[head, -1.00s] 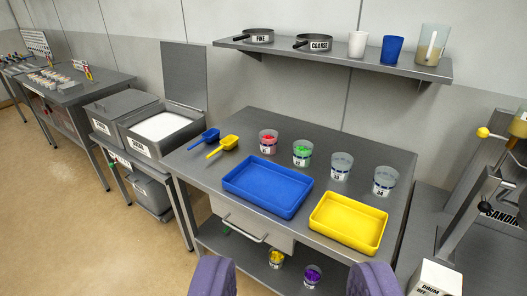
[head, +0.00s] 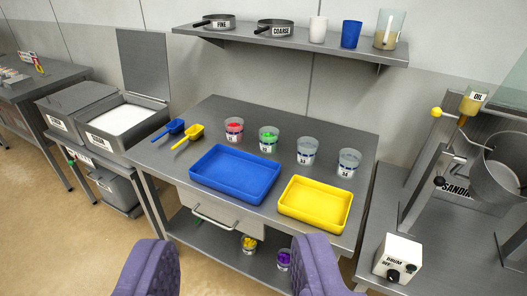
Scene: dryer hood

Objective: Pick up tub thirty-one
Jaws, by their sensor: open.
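Several clear tubs stand in a row on the steel table (head: 330,127). The leftmost tub (head: 234,130) has red contents; its label is too small to read surely. To its right are a tub with green contents (head: 269,139) and two seemingly empty tubs, whose labels look like 33 (head: 307,151) and 34 (head: 348,163). Two more tubs, one yellow-filled (head: 249,244) and one purple-filled (head: 284,260), sit on the lower shelf; their labels are unclear. My gripper (head: 233,241) has two purple fingers spread wide and empty, at the bottom of the view, short of the table.
Blue (head: 235,172) and yellow (head: 315,203) trays lie in front of the row. Two scoops (head: 188,137) lie left of it. A wall shelf (head: 300,43) with sieves and cups hangs above. A drum machine (head: 500,170) and its control box (head: 398,258) stand at right.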

